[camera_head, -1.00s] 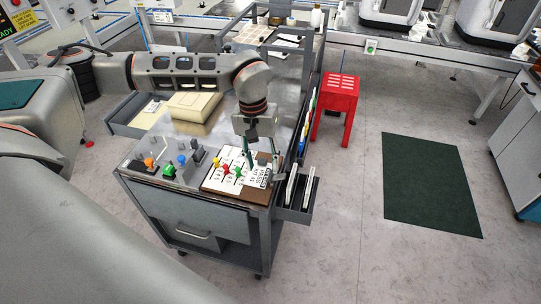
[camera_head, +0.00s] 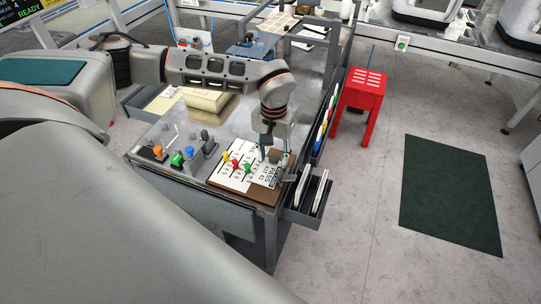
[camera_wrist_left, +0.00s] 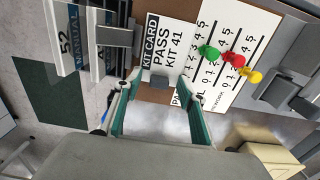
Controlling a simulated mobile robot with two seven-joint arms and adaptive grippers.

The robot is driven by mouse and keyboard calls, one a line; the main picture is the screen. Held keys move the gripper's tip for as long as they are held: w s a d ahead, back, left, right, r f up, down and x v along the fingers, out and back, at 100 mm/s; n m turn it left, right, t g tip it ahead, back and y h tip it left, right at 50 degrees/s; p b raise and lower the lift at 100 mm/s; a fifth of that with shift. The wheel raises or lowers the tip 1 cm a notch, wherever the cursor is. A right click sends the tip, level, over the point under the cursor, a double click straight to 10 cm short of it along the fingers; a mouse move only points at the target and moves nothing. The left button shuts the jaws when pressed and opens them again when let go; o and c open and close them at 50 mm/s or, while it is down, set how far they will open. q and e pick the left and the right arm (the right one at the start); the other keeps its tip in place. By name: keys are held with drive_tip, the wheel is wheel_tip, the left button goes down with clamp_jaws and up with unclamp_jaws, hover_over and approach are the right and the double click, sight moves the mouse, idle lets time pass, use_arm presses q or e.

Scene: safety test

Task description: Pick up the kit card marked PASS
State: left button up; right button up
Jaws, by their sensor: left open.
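The kit card (camera_wrist_left: 166,50) marked PASS KIT 41 lies on a brown board (camera_head: 265,194) at the cart's front right corner. In the head view the card (camera_head: 266,174) is partly hidden by my gripper. In the head view this gripper (camera_head: 270,154) points down over the card. I cannot tell whether a finger touches it. My right gripper is not in view.
A white sheet with scales and green, red and yellow pegs (camera_head: 236,164) lies beside the card. A side rack (camera_head: 307,199) holds upright manuals. Levers and knobs (camera_head: 177,158) stand left. A red stool (camera_head: 358,100) and a dark green mat (camera_head: 450,195) are to the right.

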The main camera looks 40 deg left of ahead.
use_arm(q)
drive_tip(key=c, duration=1)
drive_tip(key=shift+c, duration=0.2)
